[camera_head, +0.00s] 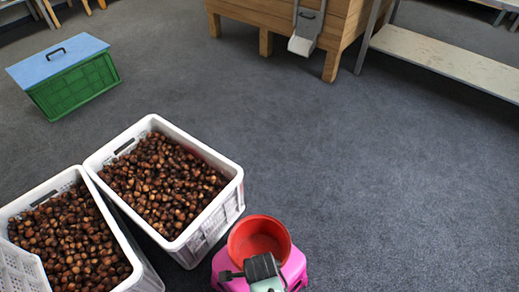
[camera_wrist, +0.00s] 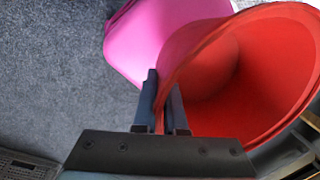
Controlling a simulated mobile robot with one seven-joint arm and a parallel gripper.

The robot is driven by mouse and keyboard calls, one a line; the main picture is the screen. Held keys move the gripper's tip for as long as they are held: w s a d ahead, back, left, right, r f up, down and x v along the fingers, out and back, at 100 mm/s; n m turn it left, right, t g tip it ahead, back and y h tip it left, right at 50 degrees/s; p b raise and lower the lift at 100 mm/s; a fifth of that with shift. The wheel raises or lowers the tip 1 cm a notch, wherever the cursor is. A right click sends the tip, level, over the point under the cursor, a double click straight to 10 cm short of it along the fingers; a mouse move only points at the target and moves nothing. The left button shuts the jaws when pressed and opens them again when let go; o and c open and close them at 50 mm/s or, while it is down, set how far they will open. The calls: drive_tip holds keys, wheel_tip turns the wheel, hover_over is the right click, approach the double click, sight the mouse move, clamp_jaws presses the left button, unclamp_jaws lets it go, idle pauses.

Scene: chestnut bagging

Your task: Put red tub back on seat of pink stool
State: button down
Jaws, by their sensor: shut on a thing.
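The red tub (camera_head: 259,233) shows at the bottom of the head view, upright and empty, over the pink stool (camera_head: 295,268). In the wrist view the red tub (camera_wrist: 265,80) fills the right side, with its open mouth toward the camera. My gripper (camera_wrist: 165,100) is shut on the tub's rim wall, one finger on each side of it. In the head view my gripper (camera_head: 250,272) is at the tub's near side. The pink stool (camera_wrist: 135,45) lies behind the tub in the wrist view. Whether the tub's base touches the seat is hidden.
Two white crates (camera_head: 225,212) full of chestnuts stand left of the stool, one close to it. A green box with a blue lid (camera_head: 75,75) sits farther back. A wooden bin (camera_head: 270,15) and a bench (camera_head: 450,62) stand at the back. The grey floor to the right is clear.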

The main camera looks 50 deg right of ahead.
drive_tip(key=shift+f+b, duration=1.2)
drive_tip(key=shift+f, duration=1.5)
drive_tip(key=shift+f, duration=0.25)
drive_tip(key=c, duration=1)
unclamp_jaws()
drive_tip(key=shift+r, duration=0.1)
drive_tip(key=shift+r, duration=0.1)
drive_tip(key=r+p, duration=0.2)
drive_tip(key=r, duration=0.2)
drive_tip(key=s+a+r+p, duration=0.1)
drive_tip(key=r+p, duration=0.1)
drive_tip(key=r, duration=0.2)
drive_tip(key=r+p, duration=0.2)
drive_tip(key=r, duration=0.2)
drive_tip(key=shift+s+a, duration=0.25)
drive_tip(key=shift+a, duration=0.05)
